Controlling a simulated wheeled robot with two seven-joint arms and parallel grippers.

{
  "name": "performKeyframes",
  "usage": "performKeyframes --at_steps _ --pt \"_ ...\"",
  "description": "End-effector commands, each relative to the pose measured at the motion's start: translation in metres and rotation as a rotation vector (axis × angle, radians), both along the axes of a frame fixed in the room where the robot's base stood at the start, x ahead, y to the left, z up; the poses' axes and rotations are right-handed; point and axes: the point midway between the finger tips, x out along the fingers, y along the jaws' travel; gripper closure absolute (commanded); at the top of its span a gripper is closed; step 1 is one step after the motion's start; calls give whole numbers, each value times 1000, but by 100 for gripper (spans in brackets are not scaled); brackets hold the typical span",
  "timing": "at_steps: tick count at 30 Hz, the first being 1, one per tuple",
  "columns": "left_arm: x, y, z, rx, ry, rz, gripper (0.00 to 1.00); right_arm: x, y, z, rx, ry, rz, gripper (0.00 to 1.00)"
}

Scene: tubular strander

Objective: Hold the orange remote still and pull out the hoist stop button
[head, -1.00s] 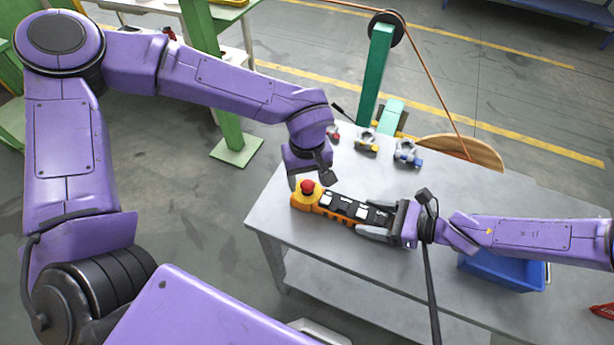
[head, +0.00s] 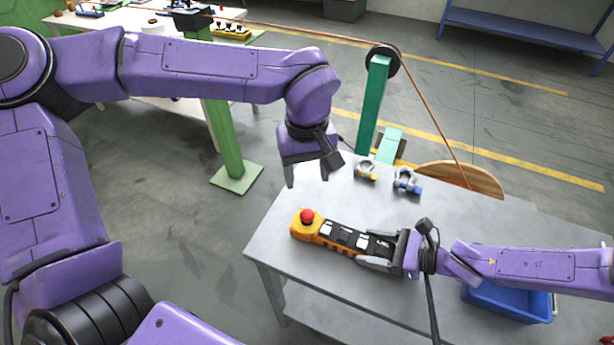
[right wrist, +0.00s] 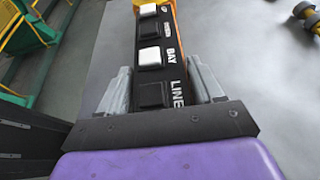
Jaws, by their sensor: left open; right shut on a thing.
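The orange remote (head: 315,233) lies on the grey table, with black and white buttons along its dark face. Its red stop button (head: 307,216) stands on the yellow left end, uncovered in the head view. My right gripper (head: 375,251) is shut on the remote's right end; the right wrist view shows its fingers (right wrist: 163,90) along both sides of the remote (right wrist: 150,60). My left gripper (head: 311,177) is open and empty, above the table and apart from the button. The button is out of the right wrist view.
Two clamp-like metal parts, one with yellow (head: 366,170) and one with blue (head: 407,181), lie toward the table's back. A blue bin (head: 508,300) is at the right, below my right arm. A green post (head: 374,105) stands behind the table (head: 470,222).

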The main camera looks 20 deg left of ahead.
Motion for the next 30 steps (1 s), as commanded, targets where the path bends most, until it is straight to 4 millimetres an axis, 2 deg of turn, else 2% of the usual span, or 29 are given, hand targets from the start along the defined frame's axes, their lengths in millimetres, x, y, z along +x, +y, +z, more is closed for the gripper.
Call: performKeyframes --at_steps 5,6,8,16,19,30 --pt "0 0 0 0 0 0 37 0 0 1 1 0 1 85" --pt "0 0 0 0 0 0 37 0 0 1 1 0 1 21" --pt "0 0 0 0 0 0 37 0 0 1 1 0 0 4" --pt "0 0 -1 0 0 1 37 0 0 1 1 -1 0 4" --pt "0 0 0 0 0 1 37 1 -8 4 0 -4 -1 4" --pt "0 0 -1 0 0 1 37 1 -89 38 2 -3 -3 4"
